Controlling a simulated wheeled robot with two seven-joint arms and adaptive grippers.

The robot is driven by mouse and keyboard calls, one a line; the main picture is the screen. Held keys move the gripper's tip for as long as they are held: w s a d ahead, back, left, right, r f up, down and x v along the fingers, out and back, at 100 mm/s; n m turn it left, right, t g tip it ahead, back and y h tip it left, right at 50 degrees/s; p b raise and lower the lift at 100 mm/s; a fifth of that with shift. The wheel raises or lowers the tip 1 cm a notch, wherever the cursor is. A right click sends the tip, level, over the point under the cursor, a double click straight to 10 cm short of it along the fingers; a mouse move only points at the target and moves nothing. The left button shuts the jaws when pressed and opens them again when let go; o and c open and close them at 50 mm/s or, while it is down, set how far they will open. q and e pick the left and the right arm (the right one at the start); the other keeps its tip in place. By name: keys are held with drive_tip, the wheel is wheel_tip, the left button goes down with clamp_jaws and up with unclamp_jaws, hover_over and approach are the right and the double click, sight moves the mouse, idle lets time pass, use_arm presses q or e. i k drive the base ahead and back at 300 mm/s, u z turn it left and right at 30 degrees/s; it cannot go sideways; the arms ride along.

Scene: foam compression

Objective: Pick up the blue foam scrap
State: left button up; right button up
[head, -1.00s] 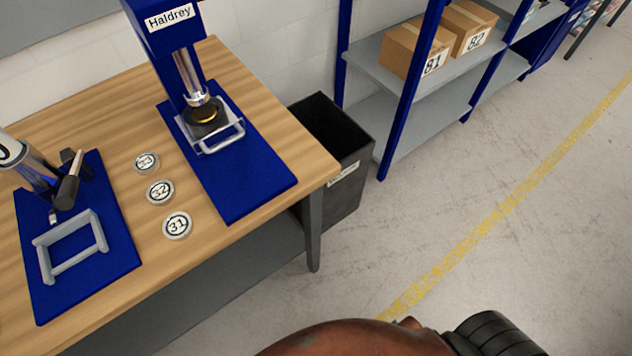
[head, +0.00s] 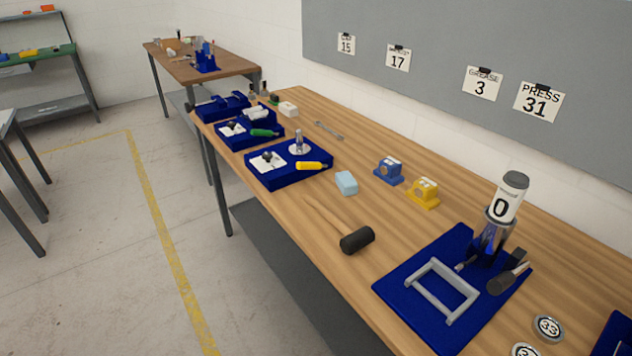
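A small light blue block (head: 346,183), which looks like the blue foam scrap, lies on the wooden workbench (head: 315,205) near its middle. Bare wood surrounds it, and nothing touches it. Neither of my grippers shows in the head view.
A blue fixture (head: 389,170) and a yellow fixture (head: 424,192) stand right of the block. A blue mat (head: 390,285) holds a grey frame (head: 440,290) and an upright device marked 0 (head: 508,198). Open floor (head: 90,270) lies left of the bench.

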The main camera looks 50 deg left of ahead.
sight(346, 184)
drive_tip(key=u, duration=1.35)
